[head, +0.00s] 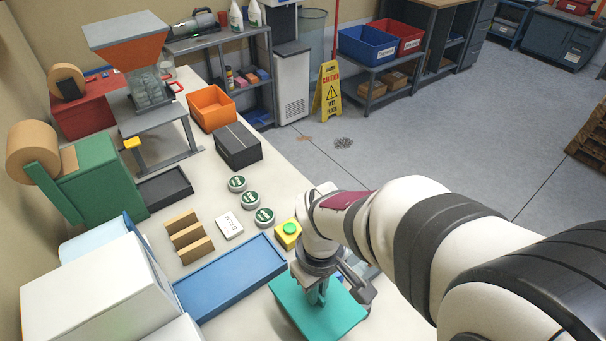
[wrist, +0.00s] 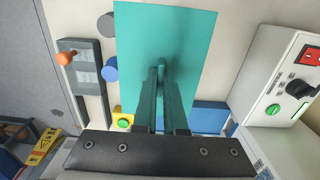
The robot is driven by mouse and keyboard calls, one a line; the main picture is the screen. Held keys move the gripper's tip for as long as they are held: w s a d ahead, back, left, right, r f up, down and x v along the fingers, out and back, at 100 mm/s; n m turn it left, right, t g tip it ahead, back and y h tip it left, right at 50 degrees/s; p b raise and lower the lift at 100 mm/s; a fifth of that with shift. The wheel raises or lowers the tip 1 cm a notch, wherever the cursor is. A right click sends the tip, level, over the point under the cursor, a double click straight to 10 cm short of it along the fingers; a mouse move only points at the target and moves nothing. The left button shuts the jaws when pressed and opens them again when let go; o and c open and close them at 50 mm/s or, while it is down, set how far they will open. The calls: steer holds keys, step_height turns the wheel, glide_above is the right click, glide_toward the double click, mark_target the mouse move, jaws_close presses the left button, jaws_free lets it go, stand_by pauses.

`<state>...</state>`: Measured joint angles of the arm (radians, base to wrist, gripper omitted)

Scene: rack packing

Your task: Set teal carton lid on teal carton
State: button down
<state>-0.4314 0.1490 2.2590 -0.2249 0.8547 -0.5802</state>
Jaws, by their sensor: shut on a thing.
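The teal carton lid (head: 335,318) is a flat teal rectangle under my gripper (head: 318,297) at the bottom middle of the head view. In the wrist view the lid (wrist: 190,40) fills the upper middle, and my gripper (wrist: 162,72) is shut on the small upright handle at its middle. The lid looks level. I cannot make out the teal carton as a separate thing; the lid and my arm may hide it. I cannot tell whether the lid is touching anything below.
A blue tray (head: 218,297) and a yellow box with a green button (head: 288,235) are close to the left of the lid. Tan blocks (head: 189,236), green-topped tins (head: 264,217) and a black box (head: 237,150) stand farther back. A white control box (wrist: 285,85) is at the right in the wrist view.

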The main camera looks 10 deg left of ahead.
steer(key=w+d+r, duration=0.2)
steer(key=d+r, duration=0.3)
steer(key=d, duration=0.5)
steer(key=a+f, duration=0.2)
steer(key=a, duration=0.1)
steer(key=a+f, duration=0.2)
steer(key=a, duration=0.2)
steer(key=w+a+f, duration=0.1)
steer(key=a+f, duration=0.1)
steer(key=a, duration=0.2)
steer(key=shift+a+f, duration=0.1)
steer(key=shift+f, duration=0.3)
step_height(320, 180, down, 4)
steer(key=shift+w+r, duration=0.1)
steer(key=shift+f, duration=0.6)
